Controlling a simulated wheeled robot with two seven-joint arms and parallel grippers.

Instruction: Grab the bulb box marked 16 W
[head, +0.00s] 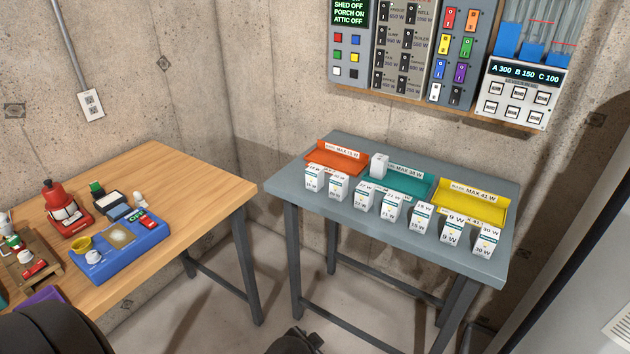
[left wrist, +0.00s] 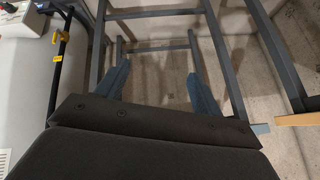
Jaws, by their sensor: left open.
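Several small white bulb boxes stand in a row along the front of the grey table in the head view. The leftmost box (head: 314,178) has a wattage label too small to read surely. The others include a 9 W box (head: 453,229) and a 30 W box (head: 487,240); the middle labels are unclear. Another white box (head: 379,166) is at the teal tray (head: 412,181), its label unreadable. I cannot tell which box is marked 16 W. My left gripper (left wrist: 158,75) is open and empty, below tabletop height before the grey table's legs. My right gripper is not in view.
The grey table (head: 290,172) also holds an orange tray (head: 330,160) and a yellow tray (head: 480,207), both with MAX labels. A wooden table (head: 180,170) with a blue device (head: 115,250) stands left, across a gap. A switch panel (head: 415,50) hangs above.

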